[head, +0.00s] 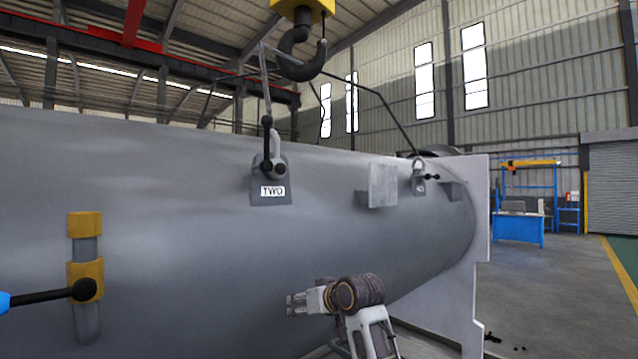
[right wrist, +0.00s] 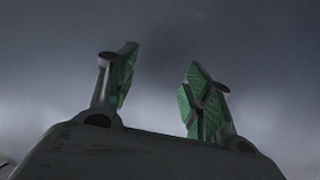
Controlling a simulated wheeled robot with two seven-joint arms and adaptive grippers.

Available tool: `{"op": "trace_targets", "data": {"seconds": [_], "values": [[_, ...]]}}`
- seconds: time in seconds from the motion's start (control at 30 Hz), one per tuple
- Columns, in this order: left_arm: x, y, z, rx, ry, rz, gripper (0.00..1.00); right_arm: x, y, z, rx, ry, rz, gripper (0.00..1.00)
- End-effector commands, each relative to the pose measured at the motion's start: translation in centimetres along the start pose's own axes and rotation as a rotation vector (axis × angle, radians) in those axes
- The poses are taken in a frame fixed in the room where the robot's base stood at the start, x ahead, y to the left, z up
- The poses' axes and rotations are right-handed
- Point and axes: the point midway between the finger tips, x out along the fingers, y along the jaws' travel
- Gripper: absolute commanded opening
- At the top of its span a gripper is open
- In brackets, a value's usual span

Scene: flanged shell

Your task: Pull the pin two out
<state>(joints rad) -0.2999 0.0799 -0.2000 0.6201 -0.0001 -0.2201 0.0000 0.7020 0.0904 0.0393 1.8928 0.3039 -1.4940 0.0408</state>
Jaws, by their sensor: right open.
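Pin two sits at the lug plate (head: 270,188) marked TWO on the side of the large grey shell (head: 170,200). Its dark handle (head: 267,142) stands upright with a ball at its top, beside a light metal shackle (head: 278,148). The pin's body is mostly hidden in the lug. My right gripper (head: 292,304) is below and slightly right of the lug, in front of the shell and apart from the pin. In the right wrist view its green-padded fingers (right wrist: 160,88) are open with nothing between them. My left gripper is not in view.
A crane hook (head: 300,55) hangs above, with slings down to the lugs. A second shackled lug (head: 419,178) is farther right, past a protruding plate (head: 383,186). Yellow brackets (head: 85,275) with a black lever (head: 45,296) are at left. Open floor (head: 560,300) lies at right.

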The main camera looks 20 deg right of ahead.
Motion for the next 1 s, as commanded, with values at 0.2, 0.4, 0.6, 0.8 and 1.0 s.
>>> {"op": "trace_targets", "data": {"seconds": [0.2, 0.4, 0.6, 0.8, 1.0], "values": [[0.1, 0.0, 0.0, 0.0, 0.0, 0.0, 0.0, -2.8, -0.7, -5.0, 0.0, 0.068, -0.024, 0.51], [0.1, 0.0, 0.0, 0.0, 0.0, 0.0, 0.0, -6.2, -1.6, -10.1, -0.003, 0.14, -0.052, 0.51], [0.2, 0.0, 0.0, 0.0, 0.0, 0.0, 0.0, -10.2, -2.7, -15.0, -0.009, 0.215, -0.085, 0.51], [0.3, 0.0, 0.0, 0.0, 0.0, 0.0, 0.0, -14.8, -3.8, -19.5, -0.018, 0.289, -0.119, 0.51], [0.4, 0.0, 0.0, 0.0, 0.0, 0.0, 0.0, -19.8, -5.0, -23.5, -0.03, 0.362, -0.154, 0.51]]}}
